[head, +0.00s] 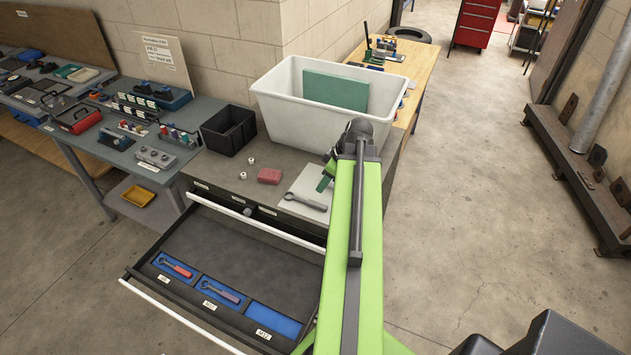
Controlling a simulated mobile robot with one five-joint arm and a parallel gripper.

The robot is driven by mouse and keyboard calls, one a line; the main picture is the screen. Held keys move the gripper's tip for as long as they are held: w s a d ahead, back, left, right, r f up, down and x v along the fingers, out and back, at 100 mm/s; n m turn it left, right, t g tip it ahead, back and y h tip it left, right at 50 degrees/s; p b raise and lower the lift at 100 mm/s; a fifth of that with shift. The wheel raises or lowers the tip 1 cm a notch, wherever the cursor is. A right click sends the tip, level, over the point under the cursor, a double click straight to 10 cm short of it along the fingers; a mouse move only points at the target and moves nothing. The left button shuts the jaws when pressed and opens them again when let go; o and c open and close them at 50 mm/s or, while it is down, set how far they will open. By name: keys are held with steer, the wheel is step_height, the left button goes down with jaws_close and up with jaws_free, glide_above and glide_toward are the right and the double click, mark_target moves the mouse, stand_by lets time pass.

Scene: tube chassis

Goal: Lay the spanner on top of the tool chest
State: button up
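A grey spanner (308,202) lies on a pale sheet (301,183) on top of the tool chest (235,172). My gripper (325,178) is over the right part of the sheet, just behind the spanner's right end and apart from it in the picture. My own arm hides most of the gripper, so I cannot see whether it is open. The chest's top drawer (215,248) is pulled out. In it, a red-handled spanner (177,267) and a grey-purple spanner (221,291) lie in blue holders. A third blue holder (273,319) is empty.
A white tub (278,108) with a green board, a black bin (228,130), a red block (269,176) and two small white pieces stand on the chest. A cluttered bench (125,160) is at left. A metal rail (560,165) lies at right, with clear floor before it.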

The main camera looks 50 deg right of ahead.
steer(key=w+a+f+g, duration=0.1)
steer(key=w+a, duration=0.3)
steer(key=a, duration=0.4)
steer(key=w+a+m+g, duration=0.1)
steer(key=w+a, duration=0.3)
steer(key=a, duration=0.3)
steer(key=w+a+f+g, duration=0.1)
steer(key=w+a, duration=0.3)
steer(key=a, duration=0.4)
steer(key=a+m+g+h, duration=0.1)
steer(key=a+m, duration=0.1)
steer(key=a, duration=1.9)
step_height(320, 180, down, 10)
steer(key=b, duration=0.9)
steer(key=shift+w+d+r+b, duration=0.15)
steer(key=shift+w+d+b, duration=0.15)
steer(key=shift+w+b, duration=0.1)
